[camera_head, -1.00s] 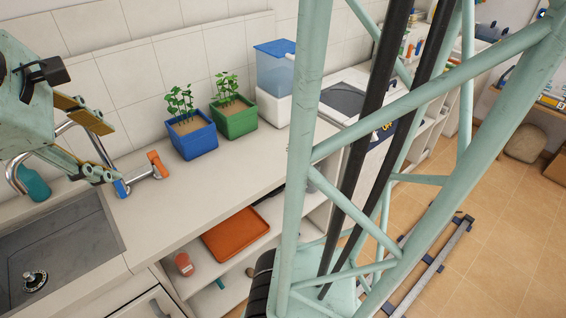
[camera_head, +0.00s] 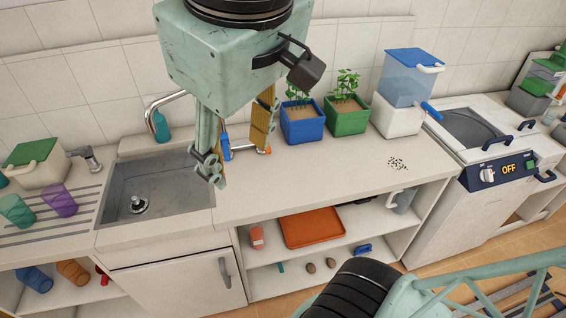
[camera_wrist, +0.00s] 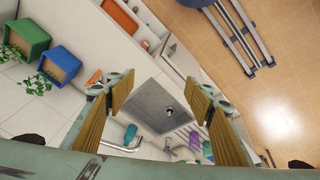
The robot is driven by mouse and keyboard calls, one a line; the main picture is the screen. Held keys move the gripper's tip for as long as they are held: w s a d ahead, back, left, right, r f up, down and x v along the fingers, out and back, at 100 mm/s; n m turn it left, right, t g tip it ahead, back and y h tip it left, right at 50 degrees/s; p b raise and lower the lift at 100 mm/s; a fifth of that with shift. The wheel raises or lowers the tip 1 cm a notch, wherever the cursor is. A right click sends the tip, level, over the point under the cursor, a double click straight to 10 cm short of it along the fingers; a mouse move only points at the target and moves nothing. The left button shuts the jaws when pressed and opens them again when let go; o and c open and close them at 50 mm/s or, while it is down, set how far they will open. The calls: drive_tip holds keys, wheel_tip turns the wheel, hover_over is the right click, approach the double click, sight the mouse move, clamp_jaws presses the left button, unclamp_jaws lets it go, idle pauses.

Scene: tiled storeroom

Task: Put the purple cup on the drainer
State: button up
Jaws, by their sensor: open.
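The purple cup (camera_head: 60,200) stands on the striped drainer (camera_head: 82,222) left of the sink, beside a green cup (camera_head: 16,210). In the wrist view the purple cup (camera_wrist: 194,141) shows between the fingers, beyond the sink. My gripper (camera_head: 240,170) is open and empty. In the head view it hangs in front of the counter, near the sink's right edge, well to the right of the purple cup. The wrist view also shows both fingers of my gripper (camera_wrist: 166,84) spread apart.
The sink (camera_head: 155,190) and its tap (camera_head: 165,97) lie between gripper and drainer. A green-lidded container (camera_head: 38,165) stands behind the cups. Blue (camera_head: 302,127) and green (camera_head: 346,120) planters stand right of the gripper. The shelf below holds an orange tray (camera_head: 310,228).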

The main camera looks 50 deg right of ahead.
drive_tip(key=shift+m+y, duration=0.6)
drive_tip(key=shift+m, duration=0.1)
drive_tip(key=s+a, duration=0.2)
drive_tip(key=s, duration=0.1)
drive_tip(key=shift+a+f, duration=0.15)
drive_tip(key=shift+a, duration=0.2)
drive_tip(key=shift+f, duration=0.1)
drive_tip(key=shift+f+b, duration=0.5)
drive_tip(key=shift+b, duration=0.2)
